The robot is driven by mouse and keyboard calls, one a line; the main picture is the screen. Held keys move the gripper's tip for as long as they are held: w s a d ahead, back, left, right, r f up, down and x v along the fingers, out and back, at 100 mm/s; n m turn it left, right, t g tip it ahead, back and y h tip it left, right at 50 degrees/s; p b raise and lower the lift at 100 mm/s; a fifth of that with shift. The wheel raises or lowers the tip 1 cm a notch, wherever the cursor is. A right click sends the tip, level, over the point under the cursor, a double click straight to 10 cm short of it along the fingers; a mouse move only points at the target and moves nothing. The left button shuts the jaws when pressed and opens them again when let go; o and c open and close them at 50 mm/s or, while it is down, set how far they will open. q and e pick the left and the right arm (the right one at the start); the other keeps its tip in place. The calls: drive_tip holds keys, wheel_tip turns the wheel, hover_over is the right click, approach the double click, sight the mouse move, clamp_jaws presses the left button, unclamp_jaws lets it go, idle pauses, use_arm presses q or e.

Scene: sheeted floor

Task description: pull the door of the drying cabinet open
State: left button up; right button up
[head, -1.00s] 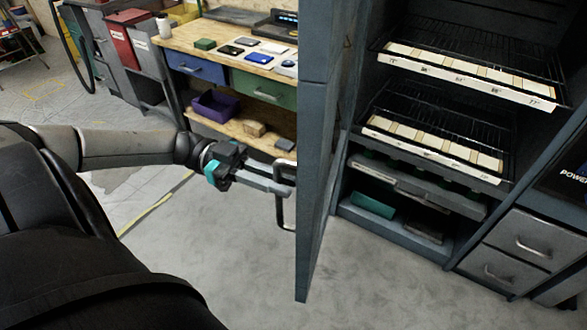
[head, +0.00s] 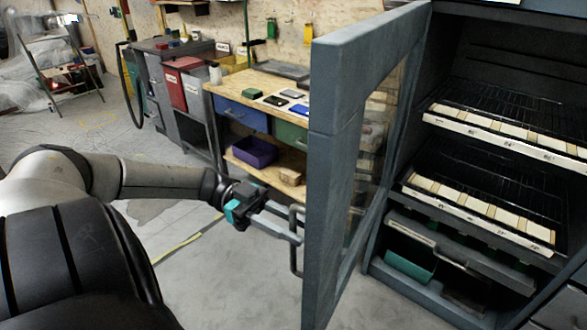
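The drying cabinet (head: 400,252) stands at the right, with its dark inside and racks showing. Its grey door (head: 335,160), with a glass pane (head: 375,135), stands swung well out to the left of the opening. The bar-shaped door handle (head: 294,262) is on the door's outer face, at its left edge in the picture. My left gripper (head: 288,229) reaches in from the left and its fingers are at the upright bar of the handle, shut on it as far as I can see. The fingertips are partly hidden against the door edge. My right gripper is not in view.
A workbench (head: 232,86) with blue and green drawers and a purple bin (head: 254,152) stands behind the door. Red and grey cabinets (head: 185,82) are further left. The floor (head: 230,285) in front of the door is clear.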

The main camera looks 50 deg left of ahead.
use_arm(q)
drive_tip(key=shift+o, duration=0.9)
drive_tip(key=shift+a, duration=0.1)
drive_tip(key=shift+a, duration=0.35)
drive_tip(key=b+v, duration=0.2)
drive_tip(key=v, duration=0.9)
drive_tip(key=shift+b, duration=0.35)
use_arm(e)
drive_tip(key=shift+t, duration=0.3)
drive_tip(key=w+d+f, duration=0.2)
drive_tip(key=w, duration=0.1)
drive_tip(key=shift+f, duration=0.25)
use_arm(q)
drive_tip(key=shift+s, duration=0.15)
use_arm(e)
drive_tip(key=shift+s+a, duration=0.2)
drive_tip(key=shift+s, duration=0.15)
